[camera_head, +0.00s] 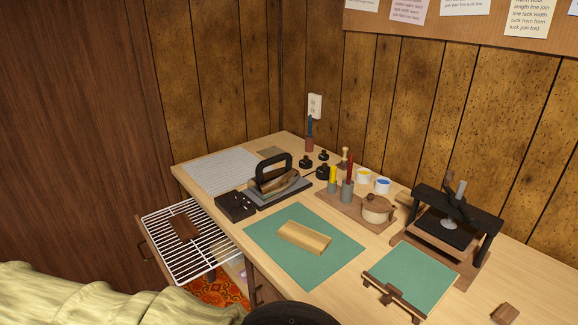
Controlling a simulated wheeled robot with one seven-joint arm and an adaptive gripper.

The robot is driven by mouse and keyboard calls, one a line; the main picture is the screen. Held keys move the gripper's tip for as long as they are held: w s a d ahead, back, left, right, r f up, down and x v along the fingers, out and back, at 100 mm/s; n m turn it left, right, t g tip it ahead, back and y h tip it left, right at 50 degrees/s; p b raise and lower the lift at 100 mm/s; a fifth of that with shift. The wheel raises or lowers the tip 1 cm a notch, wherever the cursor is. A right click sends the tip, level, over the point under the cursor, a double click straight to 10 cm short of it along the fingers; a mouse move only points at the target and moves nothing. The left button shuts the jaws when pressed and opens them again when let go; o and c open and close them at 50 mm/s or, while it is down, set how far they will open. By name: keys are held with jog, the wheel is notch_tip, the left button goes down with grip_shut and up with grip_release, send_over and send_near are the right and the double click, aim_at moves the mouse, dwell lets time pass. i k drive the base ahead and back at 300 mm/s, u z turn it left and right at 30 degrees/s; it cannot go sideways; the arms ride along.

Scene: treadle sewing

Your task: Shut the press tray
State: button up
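A small black-framed press (452,226) stands on a wooden base at the right of the table. It has an upright grey-tipped handle and a wooden bed with a dark plate under its crossbar. A green panel (414,276) with a dark wooden bar along its front edge lies out in front of the press, toward the table's front edge. It appears to be the press tray, pulled out; I cannot tell whether it is joined to the press. My gripper is not in view.
A wire rack (188,243) with a brown block sticks out left of the table. A green mat (285,264) bears a wooden block (304,237). A black-handled tool (274,175), pots and bottles stand behind. A small wooden block (504,313) lies front right.

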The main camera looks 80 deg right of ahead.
aim_at(418, 282)
jog(key=u, duration=0.05)
jog(key=i, duration=1.4)
jog(key=z, duration=4.5)
jog(key=i, duration=0.5)
jog(key=u, duration=0.15)
jog(key=k, duration=0.9)
jog(key=z, duration=0.25)
